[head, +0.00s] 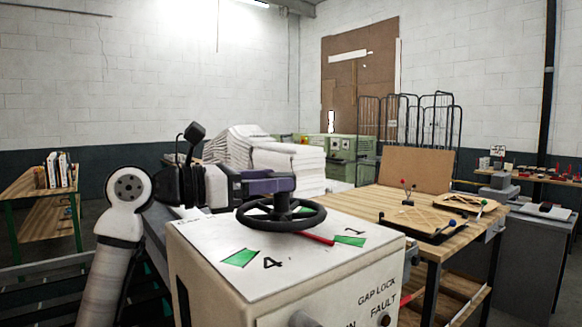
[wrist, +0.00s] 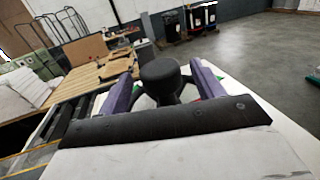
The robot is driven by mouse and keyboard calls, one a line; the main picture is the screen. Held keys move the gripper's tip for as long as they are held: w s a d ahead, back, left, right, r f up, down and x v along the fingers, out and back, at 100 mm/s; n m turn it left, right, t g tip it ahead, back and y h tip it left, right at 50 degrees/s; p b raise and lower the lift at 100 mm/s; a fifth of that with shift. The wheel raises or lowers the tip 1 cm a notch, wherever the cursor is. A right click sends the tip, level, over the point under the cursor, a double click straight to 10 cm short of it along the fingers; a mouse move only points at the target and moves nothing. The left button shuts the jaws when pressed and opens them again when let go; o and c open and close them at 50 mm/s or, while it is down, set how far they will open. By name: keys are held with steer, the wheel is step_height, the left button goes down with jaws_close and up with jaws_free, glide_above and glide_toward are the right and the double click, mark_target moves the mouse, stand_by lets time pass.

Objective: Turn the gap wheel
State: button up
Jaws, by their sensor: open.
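The gap wheel (head: 300,218) is a black handwheel with an upright knob, mounted flat on top of a cream cabinet (head: 215,268). A red pointer (head: 320,239) shows under its rim, and green patches with black numbers mark the cabinet top. My gripper (head: 291,183) is just above the wheel, by its knob. In the wrist view my two purple fingers (wrist: 168,90) stand apart, one on each side of the black knob (wrist: 160,70). The gripper is open. I cannot tell whether either finger touches the knob. Part of the wheel rim is hidden by the fingers in the wrist view.
A wooden workbench (head: 370,197) with frames and small tools stands right behind the cabinet. White stacked sheets (head: 288,165) are behind my gripper. The cabinet front carries a GAP LOCK FAULT label and knobs. Open floor (wrist: 265,50) shows in the wrist view.

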mark_target(292, 174)
steer(key=shift+p+x, duration=0.6)
steer(key=shift+x, duration=1.65)
steer(key=c, duration=1.4)
steer(key=shift+o, duration=0.2)
steer(key=shift+s+b, duration=0.25)
steer(key=shift+b, duration=0.25)
